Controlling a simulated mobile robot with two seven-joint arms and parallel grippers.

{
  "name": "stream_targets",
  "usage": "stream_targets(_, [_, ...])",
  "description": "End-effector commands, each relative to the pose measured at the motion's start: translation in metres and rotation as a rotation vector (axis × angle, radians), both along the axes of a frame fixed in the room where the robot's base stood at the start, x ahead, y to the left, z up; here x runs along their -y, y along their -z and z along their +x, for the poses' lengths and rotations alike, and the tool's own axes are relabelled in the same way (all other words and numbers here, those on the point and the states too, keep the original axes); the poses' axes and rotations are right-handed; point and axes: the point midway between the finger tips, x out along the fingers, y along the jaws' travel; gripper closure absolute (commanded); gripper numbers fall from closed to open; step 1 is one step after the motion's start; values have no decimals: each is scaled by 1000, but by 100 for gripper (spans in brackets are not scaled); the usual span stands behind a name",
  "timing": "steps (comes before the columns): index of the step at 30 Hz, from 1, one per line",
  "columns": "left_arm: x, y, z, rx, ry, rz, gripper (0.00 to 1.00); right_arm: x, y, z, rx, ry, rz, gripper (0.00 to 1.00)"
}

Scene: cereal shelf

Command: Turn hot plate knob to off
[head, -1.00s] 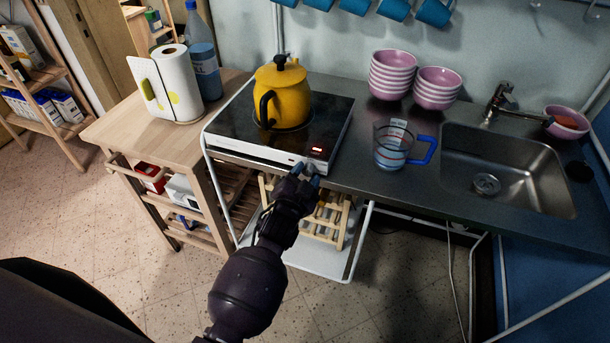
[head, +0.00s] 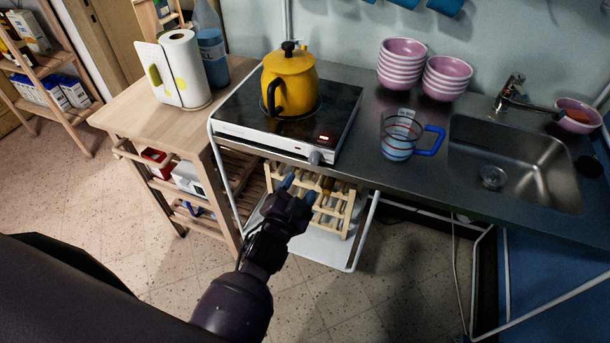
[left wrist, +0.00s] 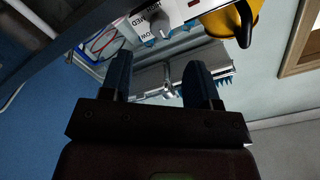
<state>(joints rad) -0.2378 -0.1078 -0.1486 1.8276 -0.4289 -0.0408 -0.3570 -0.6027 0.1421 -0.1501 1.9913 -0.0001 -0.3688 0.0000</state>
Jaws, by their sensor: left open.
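The hot plate (head: 262,143) stands on the counter with a black glass top and white front panel. Its grey knob (head: 315,157) is at the panel's right end, below a small lit red display (head: 324,138). In the left wrist view the knob (left wrist: 158,24) is at the top, beside LOW, MED and HIGH labels; its exact setting is unclear. My left gripper (head: 298,189) is open and empty, below and in front of the knob, apart from it. Its two fingers also show in the left wrist view (left wrist: 160,80). My right gripper is out of view.
A yellow kettle (head: 288,82) stands on the hot plate. A measuring cup (head: 398,138) with a blue handle stands to the right, before the sink (head: 520,165). A wooden rack (head: 330,205) is below the counter, behind my left gripper.

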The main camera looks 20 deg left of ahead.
Motion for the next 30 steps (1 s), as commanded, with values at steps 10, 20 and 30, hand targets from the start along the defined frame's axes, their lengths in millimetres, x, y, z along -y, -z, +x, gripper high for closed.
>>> stream_targets(10, [-1, 0, -24, 1, 1, 1, 44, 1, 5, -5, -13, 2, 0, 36])
stream_targets(20, [-1, 0, -24, 0, 0, 1, 44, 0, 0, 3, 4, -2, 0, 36])
stream_targets(30, [-2, 4, -24, -29, -9, -73, 44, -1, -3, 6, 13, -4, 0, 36])
